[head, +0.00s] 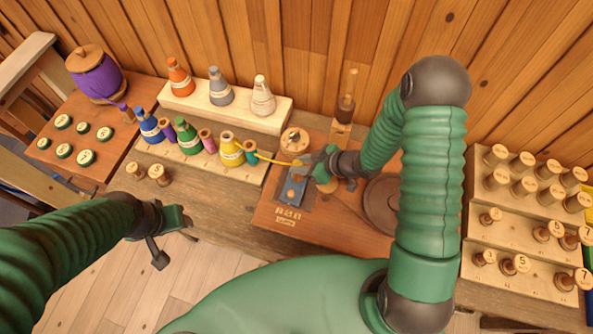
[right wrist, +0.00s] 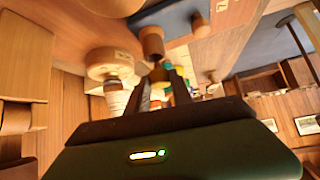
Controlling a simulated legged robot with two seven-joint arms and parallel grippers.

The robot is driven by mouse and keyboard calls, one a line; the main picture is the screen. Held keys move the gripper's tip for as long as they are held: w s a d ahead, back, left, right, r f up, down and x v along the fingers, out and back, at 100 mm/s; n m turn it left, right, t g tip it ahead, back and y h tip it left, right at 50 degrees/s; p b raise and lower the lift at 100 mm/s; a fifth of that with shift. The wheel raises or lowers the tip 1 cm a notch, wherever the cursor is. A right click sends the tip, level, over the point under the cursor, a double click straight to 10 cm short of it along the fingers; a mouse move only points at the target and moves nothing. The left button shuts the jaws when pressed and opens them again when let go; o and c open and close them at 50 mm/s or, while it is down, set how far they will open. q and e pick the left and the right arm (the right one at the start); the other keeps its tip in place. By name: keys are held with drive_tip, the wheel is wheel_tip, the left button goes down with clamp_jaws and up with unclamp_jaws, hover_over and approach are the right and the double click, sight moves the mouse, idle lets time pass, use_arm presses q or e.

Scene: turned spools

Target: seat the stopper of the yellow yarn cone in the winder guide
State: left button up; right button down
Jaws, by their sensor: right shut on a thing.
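The yellow yarn cone (head: 230,152) stands in the front row of the pale wooden rack. A yellow strand runs right from it to my right gripper (head: 305,165). I take this to be the winder guide. The stopper looks apart from it. My left gripper (head: 183,218) hangs empty in front of the bench; its jaw gap is unclear.
Blue, green and other small cones share the rack. Orange, grey and cream cones (head: 263,97) stand behind.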

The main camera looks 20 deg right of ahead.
drive_tip(key=shift+a, duration=0.2)
drive_tip(key=shift+d+f+b, duration=0.15)
drive_tip(key=shift+f+b, duration=0.25)
drive_tip(key=shift+f, duration=0.1)
drive_tip(key=shift+f+b, duration=0.4)
drive_tip(key=shift+f, duration=0.1)
drive_tip(key=c, duration=1)
unclamp_jaws()
drive_tip(key=shift+c, duration=0.2)
